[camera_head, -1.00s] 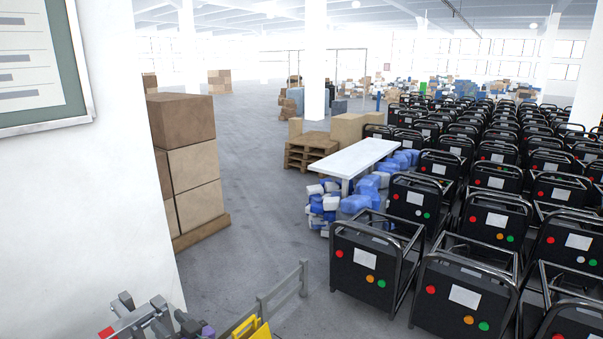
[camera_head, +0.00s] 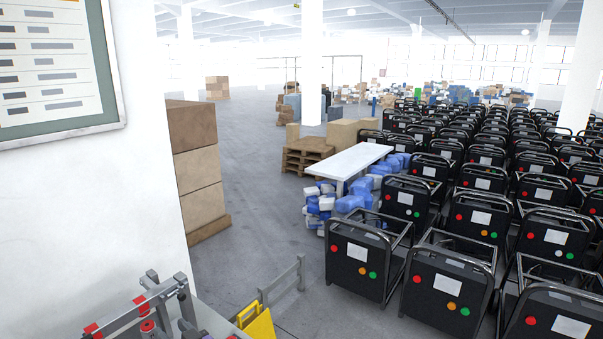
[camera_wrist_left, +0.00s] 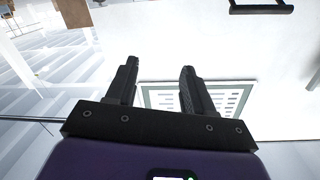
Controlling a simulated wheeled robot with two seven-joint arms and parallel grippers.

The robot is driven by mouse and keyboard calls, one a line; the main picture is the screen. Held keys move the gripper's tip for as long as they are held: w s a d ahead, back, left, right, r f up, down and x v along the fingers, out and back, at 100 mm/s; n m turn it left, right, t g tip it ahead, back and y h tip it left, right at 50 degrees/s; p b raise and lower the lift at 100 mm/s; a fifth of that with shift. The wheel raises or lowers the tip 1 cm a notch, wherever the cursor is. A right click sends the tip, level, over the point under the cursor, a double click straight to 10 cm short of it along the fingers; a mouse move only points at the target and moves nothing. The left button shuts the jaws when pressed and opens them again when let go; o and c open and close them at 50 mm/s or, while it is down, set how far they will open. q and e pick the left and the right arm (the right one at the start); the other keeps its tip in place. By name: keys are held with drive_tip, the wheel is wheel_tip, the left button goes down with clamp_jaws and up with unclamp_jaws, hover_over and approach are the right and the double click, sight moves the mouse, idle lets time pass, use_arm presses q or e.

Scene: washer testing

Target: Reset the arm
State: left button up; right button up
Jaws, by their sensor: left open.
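My left gripper (camera_wrist_left: 158,78) shows in the left wrist view. Its two dark fingers stand apart with nothing between them, and the wall and a framed chart lie beyond. In the head view I cannot clearly make out the left gripper at the bottom left edge. My right gripper is not in view.
A grey metal fixture with red parts (camera_head: 150,308) stands at the bottom left, beside a white wall with a framed chart (camera_head: 60,75). A yellow part (camera_head: 260,325) is near it. Black framed machines (camera_head: 360,262) fill the right. Stacked boxes (camera_head: 198,160) stand behind the wall's edge.

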use_arm(q)
drive_tip(key=w+d+f+m+h, duration=0.2)
drive_tip(key=w+f+h, duration=0.2)
drive_tip(key=f, duration=0.6)
drive_tip(key=s+d+f+m+g+h, duration=0.1)
drive_tip(key=s+d+f+h, duration=0.25)
drive_tip(key=f, duration=0.45)
drive_tip(key=s+d+f+m+g+h, duration=0.1)
drive_tip(key=s+d+f+g+h, duration=0.15)
drive_tip(key=s+f, duration=0.45)
drive_tip(key=s+d+f+g+h+b, duration=0.1)
drive_tip(key=s+d+f+g+h, duration=0.3)
drive_tip(key=s+d+f, duration=0.4)
drive_tip(key=s+d+f+g+h, duration=0.4)
drive_tip(key=s+d+f, duration=0.1)
drive_tip(key=s, duration=0.6)
wheel_tip(320, 180, down, 9)
drive_tip(key=b, duration=0.9)
drive_tip(key=shift+w+a+t, duration=0.35)
drive_tip(key=shift+w, duration=0.1)
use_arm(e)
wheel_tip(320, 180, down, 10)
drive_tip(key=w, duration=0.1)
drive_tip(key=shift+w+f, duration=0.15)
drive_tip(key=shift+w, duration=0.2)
